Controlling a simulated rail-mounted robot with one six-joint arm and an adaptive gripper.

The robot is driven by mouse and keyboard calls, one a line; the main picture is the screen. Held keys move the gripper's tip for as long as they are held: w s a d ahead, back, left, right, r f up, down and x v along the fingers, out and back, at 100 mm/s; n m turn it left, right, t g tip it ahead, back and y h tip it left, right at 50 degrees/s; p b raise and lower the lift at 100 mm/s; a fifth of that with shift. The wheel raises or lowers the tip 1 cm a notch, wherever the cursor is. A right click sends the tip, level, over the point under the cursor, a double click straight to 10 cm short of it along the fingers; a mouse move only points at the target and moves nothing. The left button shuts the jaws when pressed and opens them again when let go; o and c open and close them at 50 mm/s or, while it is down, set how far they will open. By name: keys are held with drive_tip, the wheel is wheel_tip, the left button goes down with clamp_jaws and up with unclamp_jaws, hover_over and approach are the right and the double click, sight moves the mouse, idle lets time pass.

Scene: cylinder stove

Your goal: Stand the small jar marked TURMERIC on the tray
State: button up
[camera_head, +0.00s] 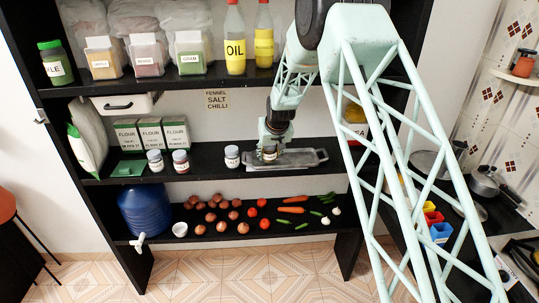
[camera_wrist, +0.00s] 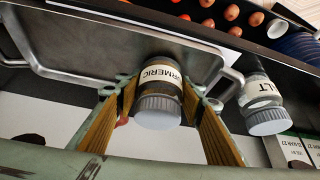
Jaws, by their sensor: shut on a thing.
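The TURMERIC jar (camera_wrist: 160,90), a small clear jar with a grey lid and a white label, is between the two fingers of my gripper (camera_wrist: 160,108) in the wrist view. My gripper is shut on it. In the head view the jar (camera_head: 270,153) is at the left part of the grey metal tray (camera_head: 308,157) on the middle shelf, with my gripper (camera_head: 271,142) above and around it. The tray (camera_wrist: 95,62) also shows behind the jar in the wrist view. I cannot tell whether the jar's base touches the tray.
A jar labelled SALT (camera_head: 232,156) stands just left of the tray; it also shows in the wrist view (camera_wrist: 262,105). Two more small jars (camera_head: 180,161) stand further left by the flour boxes (camera_head: 150,133). The tray's right part is clear. The upper shelf (camera_head: 150,82) overhangs.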

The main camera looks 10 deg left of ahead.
drive_tip(key=shift+f, duration=0.2)
drive_tip(key=o, duration=0.8)
drive_tip(key=shift+o, duration=0.2)
drive_tip(key=shift+r, duration=0.2)
drive_tip(key=shift+r, duration=0.15)
drive_tip(key=v, duration=1.1)
drive_tip(key=shift+s+r, duration=0.25)
drive_tip(key=shift+r, duration=0.05)
drive_tip(key=shift+d, duration=0.1)
idle(0.4)
